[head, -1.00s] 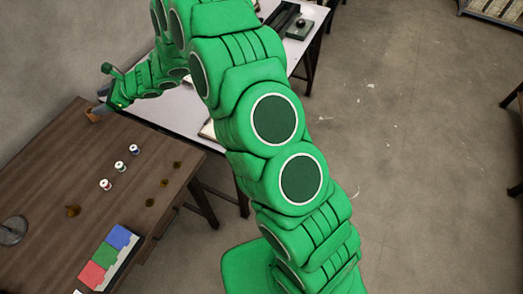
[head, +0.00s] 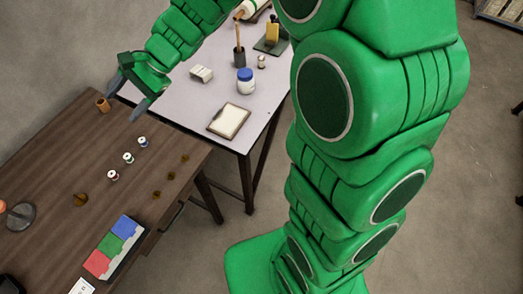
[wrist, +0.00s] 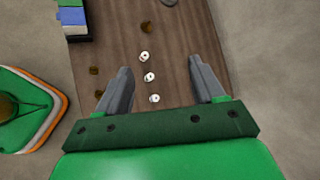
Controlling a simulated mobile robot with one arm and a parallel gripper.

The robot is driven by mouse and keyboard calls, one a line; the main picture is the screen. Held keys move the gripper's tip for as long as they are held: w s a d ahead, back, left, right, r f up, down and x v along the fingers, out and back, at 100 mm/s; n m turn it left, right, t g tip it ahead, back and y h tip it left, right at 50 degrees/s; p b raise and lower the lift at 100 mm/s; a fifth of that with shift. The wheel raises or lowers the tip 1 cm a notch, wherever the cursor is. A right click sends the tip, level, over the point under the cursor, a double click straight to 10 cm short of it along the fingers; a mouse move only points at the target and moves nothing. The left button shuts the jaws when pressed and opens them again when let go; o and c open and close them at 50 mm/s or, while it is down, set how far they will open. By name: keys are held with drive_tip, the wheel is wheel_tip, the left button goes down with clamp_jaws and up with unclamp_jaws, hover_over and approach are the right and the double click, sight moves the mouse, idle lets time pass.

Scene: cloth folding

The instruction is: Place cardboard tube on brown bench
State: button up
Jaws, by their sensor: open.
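The cardboard tube (head: 103,104) is a short brown cylinder standing upright at the far end of the brown bench (head: 62,165), near its back left edge in the head view. My gripper (head: 126,101) is open and empty, just right of the tube and apart from it. The tube does not show in the wrist view.
White spools (head: 128,158) and small brown pieces (head: 168,181) stand mid-bench. A red, green and blue box set (head: 112,247) sits near the front. A pale table (head: 205,105) adjoins, holding a jar (head: 245,81), clipboard (head: 229,121) and pen cup (head: 239,56).

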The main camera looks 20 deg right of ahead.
drive_tip(key=s+d+n+h, duration=0.4)
drive_tip(key=s+d+h, duration=0.1)
drive_tip(key=s+d, duration=0.8)
drive_tip(key=s+d+r+n+h, duration=0.1)
drive_tip(key=s+d+n+h, duration=0.2)
drive_tip(key=s+d, duration=1)
drive_tip(key=d+h, duration=0.2)
drive_tip(key=d, duration=0.3)
drive_tip(key=shift+r+n, duration=0.25)
drive_tip(key=shift+n, duration=0.15)
